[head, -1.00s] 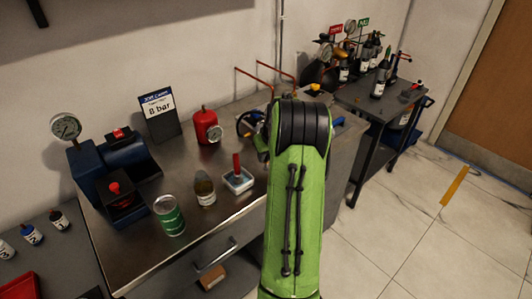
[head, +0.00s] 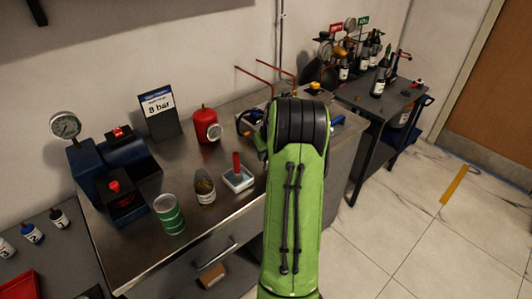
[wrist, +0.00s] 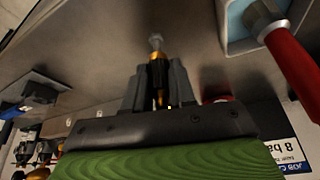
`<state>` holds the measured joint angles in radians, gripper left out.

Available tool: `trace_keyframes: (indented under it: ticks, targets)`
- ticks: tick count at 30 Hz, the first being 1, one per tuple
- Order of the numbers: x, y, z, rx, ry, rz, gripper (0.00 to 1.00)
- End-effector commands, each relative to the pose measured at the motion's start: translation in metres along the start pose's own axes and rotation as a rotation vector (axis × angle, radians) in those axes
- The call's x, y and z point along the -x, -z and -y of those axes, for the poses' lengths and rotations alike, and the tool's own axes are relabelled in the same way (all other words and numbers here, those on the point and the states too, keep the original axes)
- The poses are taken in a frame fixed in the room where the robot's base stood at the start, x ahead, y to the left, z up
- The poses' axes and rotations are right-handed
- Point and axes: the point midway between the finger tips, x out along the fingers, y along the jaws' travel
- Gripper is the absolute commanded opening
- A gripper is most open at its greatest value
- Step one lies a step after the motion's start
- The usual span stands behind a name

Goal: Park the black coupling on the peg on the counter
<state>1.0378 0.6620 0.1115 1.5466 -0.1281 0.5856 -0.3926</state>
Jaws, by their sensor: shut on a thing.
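In the wrist view my gripper (wrist: 156,88) is shut on a dark piece, which I take to be the black coupling (wrist: 157,72). A brass band and a silver tip stick out beyond the fingertips, over the grey metal counter (wrist: 100,50). I cannot tell whether the silver tip belongs to the held piece or is the peg, nor whether they touch. In the head view my green arm hides the gripper and the coupling. The counter (head: 125,240) shows to its left. I cannot pick out the peg there.
A white tray (head: 238,181) with a red-handled tool stands left of my arm; it also shows in the wrist view (wrist: 235,30).

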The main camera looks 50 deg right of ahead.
Motion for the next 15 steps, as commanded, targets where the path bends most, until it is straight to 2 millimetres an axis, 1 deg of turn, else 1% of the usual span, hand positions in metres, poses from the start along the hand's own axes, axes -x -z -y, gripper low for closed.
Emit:
trace_keyframes:
  ticks: [15]
  targets:
    - [-0.016, -0.006, 0.0, 0.0, 0.0, 0.001, 0.0]
